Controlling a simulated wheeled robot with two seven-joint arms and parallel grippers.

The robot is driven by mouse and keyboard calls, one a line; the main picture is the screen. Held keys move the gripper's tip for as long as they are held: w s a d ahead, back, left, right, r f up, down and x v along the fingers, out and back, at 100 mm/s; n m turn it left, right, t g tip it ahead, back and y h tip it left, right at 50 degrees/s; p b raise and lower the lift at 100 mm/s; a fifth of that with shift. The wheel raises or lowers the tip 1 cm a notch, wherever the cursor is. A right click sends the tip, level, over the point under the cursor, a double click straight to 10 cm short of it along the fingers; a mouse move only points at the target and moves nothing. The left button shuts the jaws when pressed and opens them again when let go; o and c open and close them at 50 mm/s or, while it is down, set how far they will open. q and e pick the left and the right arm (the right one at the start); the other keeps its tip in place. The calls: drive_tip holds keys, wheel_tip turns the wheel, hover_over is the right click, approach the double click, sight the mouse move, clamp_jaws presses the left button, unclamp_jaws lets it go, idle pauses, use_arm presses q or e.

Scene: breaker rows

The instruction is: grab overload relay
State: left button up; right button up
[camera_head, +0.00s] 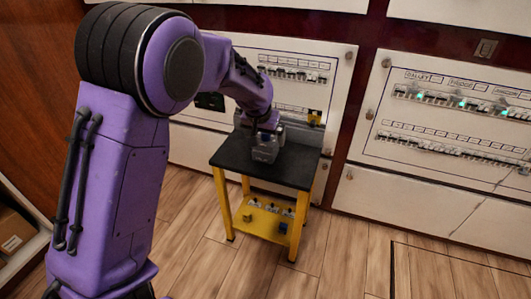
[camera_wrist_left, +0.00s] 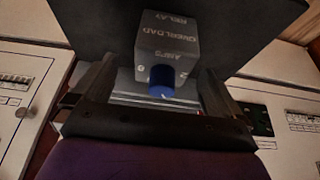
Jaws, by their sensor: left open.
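The overload relay (camera_wrist_left: 178,40) is a grey box with white "OVERLOAD RELAY" lettering and a blue round knob on its face. In the wrist view it lies ahead of my left gripper (camera_wrist_left: 158,80), whose fingers are apart on either side of the knob end. I cannot tell whether either finger touches it. In the head view the relay (camera_head: 265,153) sits on the black top of the small table, with my left gripper (camera_head: 266,132) right at it and partly covering it. My right gripper is not in view.
The black tabletop (camera_head: 231,155) stands on yellow legs, with a lower yellow shelf (camera_head: 262,227) holding several small parts. Breaker panels line the wall behind, including a right panel (camera_head: 440,130) with green lights. Wooden floor (camera_head: 345,250) is open to the table's right.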

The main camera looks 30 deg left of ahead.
use_arm(q)
drive_tip(key=x, duration=0.1)
drive_tip(key=b+x, duration=0.1)
drive_tip(key=x, duration=0.1)
drive_tip(key=b+x, duration=0.1)
drive_tip(key=x, duration=0.1)
drive_tip(key=shift+w+a+r, duration=0.1)
drive_tip(key=shift+a, duration=0.2)
drive_tip(key=shift+r, duration=0.1)
drive_tip(key=c, duration=1.3)
